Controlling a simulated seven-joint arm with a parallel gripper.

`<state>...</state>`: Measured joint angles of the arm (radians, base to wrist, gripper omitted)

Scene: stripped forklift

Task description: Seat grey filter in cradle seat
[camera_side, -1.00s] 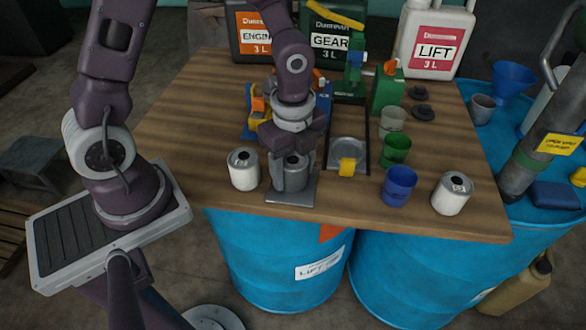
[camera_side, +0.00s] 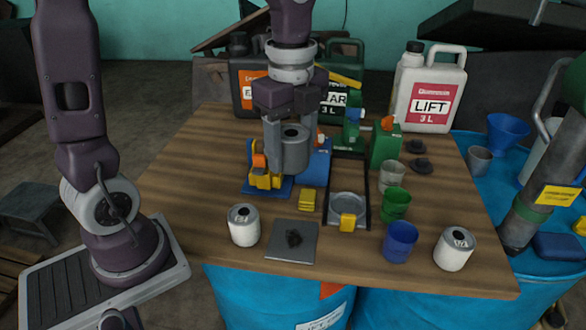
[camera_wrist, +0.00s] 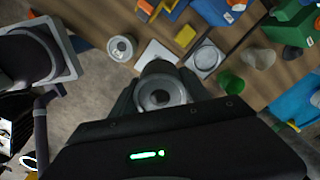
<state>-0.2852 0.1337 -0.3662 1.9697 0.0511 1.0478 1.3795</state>
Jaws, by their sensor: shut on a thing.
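The grey filter (camera_side: 292,155) is a cylinder with a dark round hole in its top. My gripper (camera_side: 285,135) is shut on it and holds it upright, above the table. It also shows in the wrist view (camera_wrist: 162,88), between the dark fingers. A round grey dish (camera_side: 346,205) with a yellow block at its front lies between two dark rails, right of and below the filter in the side view. It looks like the cradle seat and is empty; it also shows in the wrist view (camera_wrist: 206,58).
A square grey plate (camera_side: 280,252) with a dark smear lies at the front edge. White filters stand left (camera_side: 243,225) and right (camera_side: 454,249). Green (camera_side: 396,205) and blue (camera_side: 399,243) cups stand right of the dish. A blue-and-yellow fixture (camera_side: 262,182) is behind. Jugs line the back.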

